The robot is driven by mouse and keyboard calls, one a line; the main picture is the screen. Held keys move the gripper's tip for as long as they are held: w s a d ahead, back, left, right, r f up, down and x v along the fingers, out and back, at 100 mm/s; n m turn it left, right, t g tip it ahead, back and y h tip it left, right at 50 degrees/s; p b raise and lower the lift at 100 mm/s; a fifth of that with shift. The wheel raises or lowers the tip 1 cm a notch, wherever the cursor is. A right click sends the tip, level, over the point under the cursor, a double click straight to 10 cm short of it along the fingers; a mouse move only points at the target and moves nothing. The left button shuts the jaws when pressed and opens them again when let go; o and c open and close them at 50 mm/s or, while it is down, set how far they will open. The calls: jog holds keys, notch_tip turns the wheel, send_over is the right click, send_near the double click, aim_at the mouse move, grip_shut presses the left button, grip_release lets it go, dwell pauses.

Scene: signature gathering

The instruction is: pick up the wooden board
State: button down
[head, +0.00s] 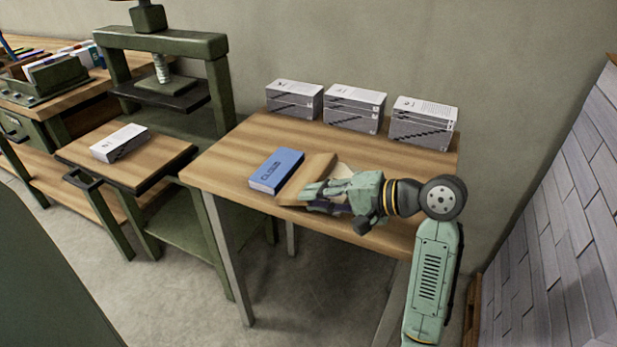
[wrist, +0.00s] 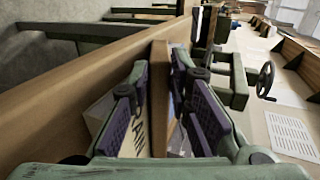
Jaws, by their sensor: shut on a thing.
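The wooden board (head: 318,165) is a tan slab at the front of the wooden table, just right of a blue block with dark lettering (head: 276,171). My gripper (head: 312,194) reaches in from the right and covers part of the board. In the wrist view, the board (wrist: 159,95) stands on edge between the two purple-padded fingers of my gripper (wrist: 160,112), which is shut on it. The board's lower end is hidden, and I cannot tell whether it touches the table.
Three stacks of printed paper (head: 294,100) line the back of the table (head: 230,150). A cream lettered item (head: 342,170) lies beside my gripper. A green press (head: 215,85) and a smaller table with a paper stack (head: 120,142) stand left. A brick surface (head: 560,210) is right.

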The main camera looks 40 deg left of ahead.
jog(key=shift+r, duration=0.2)
dwell(0.3)
jog(key=shift+r, duration=0.55)
notch_tip(320, 180, up, 2)
jog(key=shift+r+b, duration=0.1)
jog(key=shift+b, duration=0.35)
jog(key=s+d+b, duration=0.1)
jog(key=s+d, duration=0.3)
jog(key=s, duration=0.3)
jog(key=s+d+r+b, duration=0.1)
jog(key=s+d, duration=0.2)
jog(key=s, duration=0.4)
jog(key=shift+d+r, duration=0.2)
jog(key=shift+d, duration=0.15)
jog(key=shift+s, duration=0.15)
